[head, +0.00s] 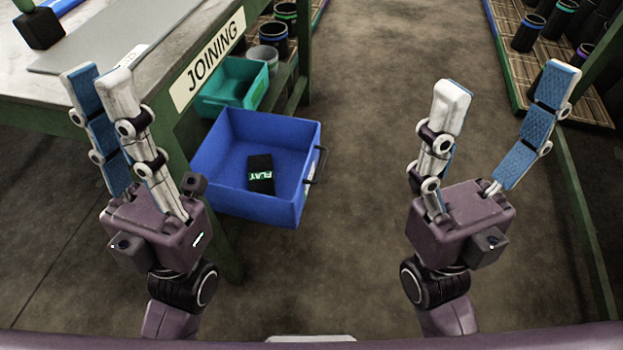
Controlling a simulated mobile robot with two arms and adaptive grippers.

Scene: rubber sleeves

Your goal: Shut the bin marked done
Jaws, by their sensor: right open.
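No bin with the word done shows. A blue bin (225,145) with a dark handle on its right side stands out from under the table, open at the top. A black piece marked FLAT (261,174) lies in it. My right gripper (507,88) is wide open and empty, well right of the blue bin.
The table (60,107) with the JOINING sign (208,60) fills the upper left. Dark sleeves with coloured bands (273,38) stand on a shelf behind the bins. A rack (515,62) with several sleeves is at the upper right. The floor between is clear.

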